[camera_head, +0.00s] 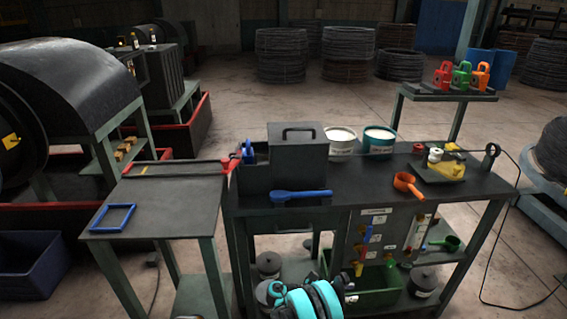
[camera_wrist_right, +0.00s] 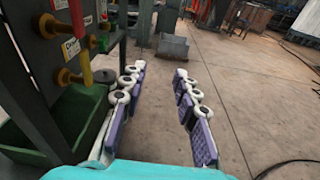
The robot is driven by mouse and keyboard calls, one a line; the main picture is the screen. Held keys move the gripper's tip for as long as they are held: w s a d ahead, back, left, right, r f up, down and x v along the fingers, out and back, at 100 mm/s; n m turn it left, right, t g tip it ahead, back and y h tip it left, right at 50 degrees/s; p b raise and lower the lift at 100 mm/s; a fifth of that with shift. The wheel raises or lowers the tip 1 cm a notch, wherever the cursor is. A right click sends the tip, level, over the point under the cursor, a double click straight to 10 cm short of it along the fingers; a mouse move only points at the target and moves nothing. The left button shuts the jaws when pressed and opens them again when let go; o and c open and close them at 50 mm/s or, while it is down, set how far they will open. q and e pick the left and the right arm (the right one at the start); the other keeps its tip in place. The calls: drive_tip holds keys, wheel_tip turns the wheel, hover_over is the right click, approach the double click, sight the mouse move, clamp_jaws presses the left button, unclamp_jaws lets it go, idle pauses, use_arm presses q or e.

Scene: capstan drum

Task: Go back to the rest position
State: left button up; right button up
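My right gripper (camera_wrist_right: 160,78) is open in the right wrist view, its two purple-padded fingers apart with only floor showing between them. In the head view my right arm shows as turquoise and dark parts at the bottom middle, in front of the workbench, with the gripper (camera_head: 345,288) small and partly hidden at its edge. The workbench (camera_head: 355,188) stands just beyond it. In the wrist view the bench's front panel (camera_wrist_right: 55,60) with coloured handles is left of the fingers. My left gripper is in neither view.
A green bin (camera_head: 375,290) is under the bench close to my right arm; it also shows in the wrist view (camera_wrist_right: 75,115). A grey lidded box (camera_head: 298,160), a blue tool (camera_head: 300,195) and an orange scoop (camera_head: 408,184) are on the bench. A side table (camera_head: 160,205) stands left.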

wheel_tip(320, 180, up, 12)
drive_tip(key=w+d+f+m+y, duration=0.1)
drive_tip(key=w+d+m+y, duration=0.1)
drive_tip(key=m+y, duration=0.15)
drive_tip(key=s+d+r+m+t+y, duration=0.1)
drive_tip(key=s+r+m+t+y, duration=0.15)
drive_tip(key=s+r+y, duration=0.5)
drive_tip(key=s+a+r+m+t+y, duration=0.1)
drive_tip(key=s+a+r+m+y, duration=0.1)
drive_tip(key=s+m, duration=0.4)
drive_tip(key=s+a+r+m+t+y, duration=0.1)
drive_tip(key=s+a+r+m+y, duration=0.2)
drive_tip(key=s, duration=1.1)
drive_tip(key=a+m, duration=0.2)
drive_tip(key=m, duration=0.1)
drive_tip(key=shift+m+t, duration=0.3)
drive_tip(key=shift+t, duration=0.05)
